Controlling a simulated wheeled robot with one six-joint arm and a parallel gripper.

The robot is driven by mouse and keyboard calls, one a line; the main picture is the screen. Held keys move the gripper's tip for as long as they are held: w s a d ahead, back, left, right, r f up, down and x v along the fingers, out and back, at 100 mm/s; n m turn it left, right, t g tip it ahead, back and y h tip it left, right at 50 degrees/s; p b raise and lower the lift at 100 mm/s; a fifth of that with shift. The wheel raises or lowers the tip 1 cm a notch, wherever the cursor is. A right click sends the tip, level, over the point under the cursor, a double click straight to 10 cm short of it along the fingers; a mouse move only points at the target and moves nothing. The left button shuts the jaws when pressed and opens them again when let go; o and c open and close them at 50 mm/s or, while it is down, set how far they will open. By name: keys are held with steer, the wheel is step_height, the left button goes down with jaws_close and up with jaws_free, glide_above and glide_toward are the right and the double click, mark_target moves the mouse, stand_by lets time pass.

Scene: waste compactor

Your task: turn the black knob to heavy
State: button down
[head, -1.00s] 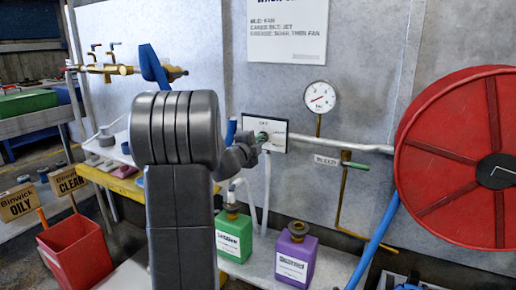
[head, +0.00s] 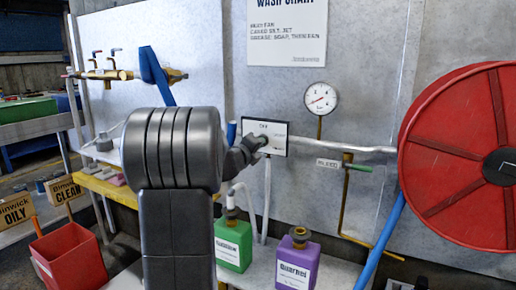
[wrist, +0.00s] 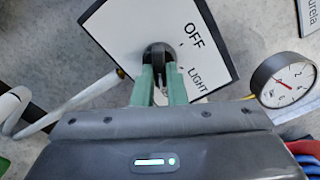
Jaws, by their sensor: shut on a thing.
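The black knob (wrist: 157,54) sits on a white dial plate (wrist: 118,38) on the grey wall. In the wrist view the plate appears tilted and reads OFF and LIGHT; no HEAVY label is readable. My gripper (wrist: 158,78) has two green fingers closed on the knob, one on each side. The knob's pointer direction cannot be made out. In the head view the plate (head: 278,128) is right of my arm, and my gripper (head: 262,143) reaches its lower left part, hiding the knob.
A pressure gauge (head: 320,98) hangs right of the plate, above a horizontal pipe (head: 345,148). A red hose reel (head: 450,170) is at far right. Green (head: 233,243) and purple (head: 296,262) jugs stand below. A red bin (head: 68,257) is at lower left.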

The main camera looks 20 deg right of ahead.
steer(key=shift+f, duration=0.1)
stand_by(0.4)
steer(key=c, duration=1.5)
jaws_free()
steer(key=shift+o, duration=0.2)
steer(key=v, duration=1.3)
steer(key=shift+s+a+p, duration=0.25)
steer(key=shift+a+p, duration=0.05)
steer(key=shift+p, duration=0.15)
steer(key=x, duration=1.3)
steer(key=shift+w+d+b, duration=0.25)
steer(key=shift+d+b, duration=0.05)
steer(key=shift+b, duration=0.05)
